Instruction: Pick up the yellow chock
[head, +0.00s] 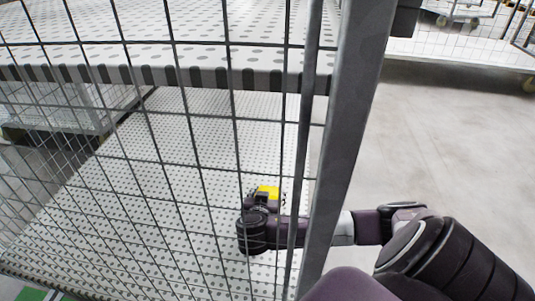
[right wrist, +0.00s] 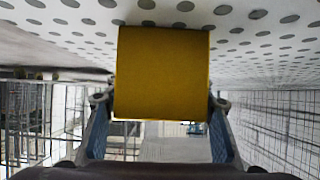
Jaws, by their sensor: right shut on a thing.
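The yellow chock (right wrist: 162,72) fills the middle of the right wrist view, between the two fingers of my right gripper (right wrist: 160,112). The fingers touch it on both sides, so the gripper is shut on it. In the head view the yellow chock (head: 268,191) shows small behind the wire mesh, partly hidden by my right gripper (head: 264,199). It is over the lower perforated white shelf; whether it touches the shelf I cannot tell. My left gripper is not in view.
A wire mesh panel (head: 190,120) and a grey post (head: 345,130) stand in front of the shelf, with my right arm reaching in behind them. An upper perforated shelf (head: 180,60) hangs above. Open grey floor (head: 450,140) lies to the right.

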